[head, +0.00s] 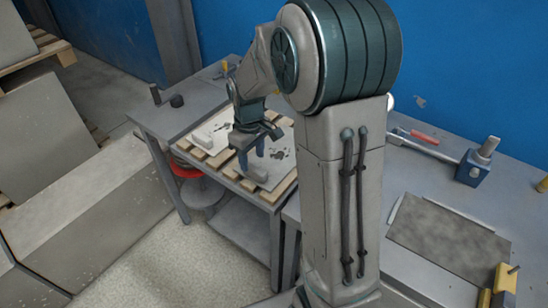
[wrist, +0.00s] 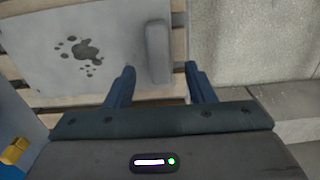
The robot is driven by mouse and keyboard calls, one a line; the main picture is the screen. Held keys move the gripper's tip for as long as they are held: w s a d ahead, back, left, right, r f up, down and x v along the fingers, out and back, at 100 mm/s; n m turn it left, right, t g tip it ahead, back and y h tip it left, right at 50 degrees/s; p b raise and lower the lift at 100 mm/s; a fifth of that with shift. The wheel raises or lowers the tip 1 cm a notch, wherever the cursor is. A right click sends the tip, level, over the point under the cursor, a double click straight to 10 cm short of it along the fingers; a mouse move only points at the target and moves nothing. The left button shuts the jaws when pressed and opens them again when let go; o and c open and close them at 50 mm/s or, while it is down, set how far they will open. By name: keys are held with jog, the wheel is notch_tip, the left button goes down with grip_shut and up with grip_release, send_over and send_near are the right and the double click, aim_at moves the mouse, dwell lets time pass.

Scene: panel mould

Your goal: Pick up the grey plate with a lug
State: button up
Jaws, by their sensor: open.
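The light grey plate with a lug (wrist: 90,48) lies on wooden slats in the wrist view, with dark stains on its face. Its raised, rounded lug (wrist: 158,50) stands along its right edge. The plate also shows in the head view (head: 280,158), partly hidden by my gripper. My gripper (wrist: 160,68) is open and empty, its two blue fingertips to the left and right of the lug's near end in the wrist view. In the head view my gripper (head: 251,158) points down just over the lug; whether it touches is unclear.
A second pale plate (head: 212,124) lies to the left on the same slatted pallet. The pallet sits on a grey metal table (head: 165,117). A bench at right holds a dark grey panel (head: 450,238), a red-handled tool (head: 424,136) and a blue block (head: 472,170).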

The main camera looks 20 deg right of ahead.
aim_at(254, 168)
notch_tip(254, 168, down, 5)
jog(key=shift+d+f, duration=0.1)
jog(key=shift+d, duration=0.05)
grip_shut()
jog(key=shift+r, duration=0.2)
